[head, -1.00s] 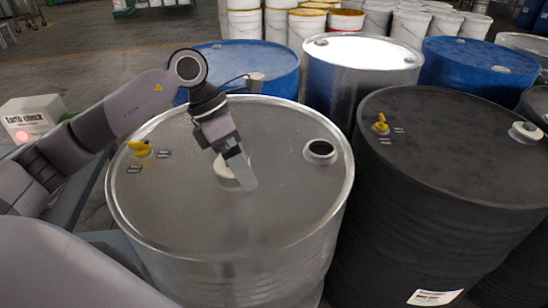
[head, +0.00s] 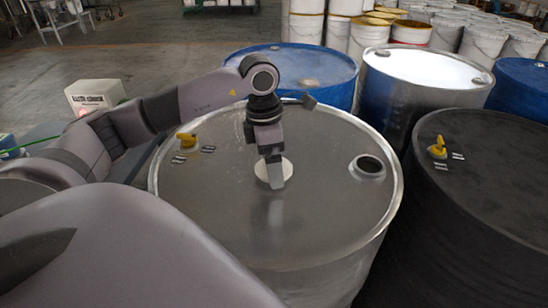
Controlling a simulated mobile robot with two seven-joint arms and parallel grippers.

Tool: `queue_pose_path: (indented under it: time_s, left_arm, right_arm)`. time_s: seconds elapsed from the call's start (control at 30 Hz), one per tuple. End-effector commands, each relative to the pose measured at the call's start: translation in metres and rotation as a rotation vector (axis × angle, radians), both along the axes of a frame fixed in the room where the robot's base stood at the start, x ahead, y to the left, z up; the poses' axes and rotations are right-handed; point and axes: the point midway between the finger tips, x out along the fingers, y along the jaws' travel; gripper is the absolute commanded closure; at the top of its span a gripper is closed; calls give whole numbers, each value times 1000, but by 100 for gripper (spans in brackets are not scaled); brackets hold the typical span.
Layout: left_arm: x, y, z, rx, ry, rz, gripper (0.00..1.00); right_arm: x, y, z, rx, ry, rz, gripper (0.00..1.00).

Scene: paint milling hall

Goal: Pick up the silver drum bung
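The silver drum (head: 330,225) stands in front of me with an open, raised round hole (head: 367,167) at the right of its lid. A pale round disc, which looks like the silver drum bung (head: 262,172), lies near the middle of the lid. My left gripper (head: 275,181) points down at the disc, and its finger covers part of it. I cannot tell whether the fingers are apart, or whether they touch the disc. My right gripper is not in view.
A yellow fitting (head: 187,140) stands on the lid's left. A black drum (head: 480,200) with a yellow fitting (head: 437,148) is close on the right. A blue drum (head: 315,68) and another metal drum (head: 425,69) stand behind. Open floor (head: 150,60) lies at the back left.

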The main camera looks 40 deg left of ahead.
Motion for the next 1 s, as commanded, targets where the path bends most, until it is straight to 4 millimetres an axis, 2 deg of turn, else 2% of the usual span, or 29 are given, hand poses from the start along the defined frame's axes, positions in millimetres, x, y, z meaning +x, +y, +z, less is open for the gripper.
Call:
queue_pose_path:
  time_s: [0.17,0.2,0.33,0.77,0.87,1.0]
  left_arm:
    - [0,0,0,-1,-1,0,0]
    - [0,0,0,-1,-1,0,3]
    - [0,0,0,-1,0,0,44]
    - [1,-1,6,-2,-3,0,45]
    - [1,-1,16,-2,-3,0,45]
    - [2,-1,42,-3,-7,-1,45]
  right_arm:
    - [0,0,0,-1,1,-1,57]
    - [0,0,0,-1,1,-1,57]
    - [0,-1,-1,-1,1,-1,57]
    - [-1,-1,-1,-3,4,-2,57]
    - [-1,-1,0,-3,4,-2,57]
    - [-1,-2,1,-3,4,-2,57]
